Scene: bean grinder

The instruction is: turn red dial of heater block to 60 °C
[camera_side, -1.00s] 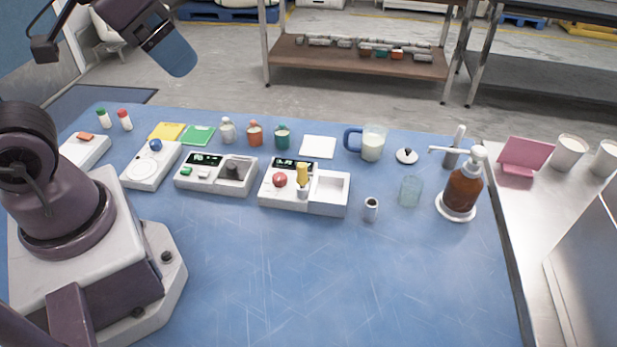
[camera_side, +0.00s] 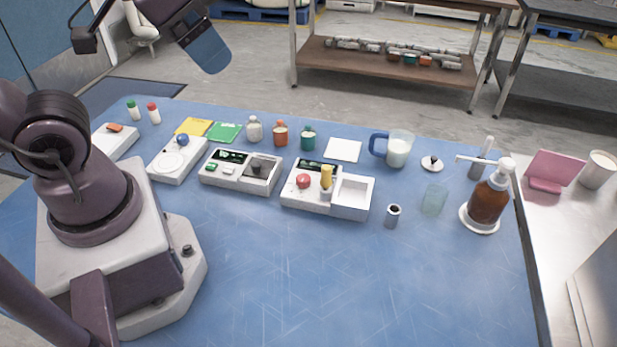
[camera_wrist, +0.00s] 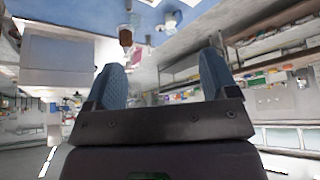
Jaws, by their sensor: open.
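The white heater block (camera_side: 290,201) stands mid-table in the side view, with a round red dial (camera_side: 303,181) on its left part. A yellow-topped piece (camera_side: 326,177) stands beside the dial, and an open tray part (camera_side: 351,206) is at its right. Its dark display (camera_side: 315,167) shows green marks too small to read. My gripper (camera_side: 212,62) is high at the upper left, far from the block. In the wrist view my gripper (camera_wrist: 162,75) has two blue fingers spread apart with nothing between them. I cannot make out the dial there.
A second white device (camera_side: 240,186) stands left of the block. A small metal cup (camera_side: 393,215), a glass (camera_side: 434,200) and a brown pump bottle (camera_side: 488,205) stand to the right. Several small bottles and a jug (camera_side: 397,150) stand behind. The front of the blue table is clear.

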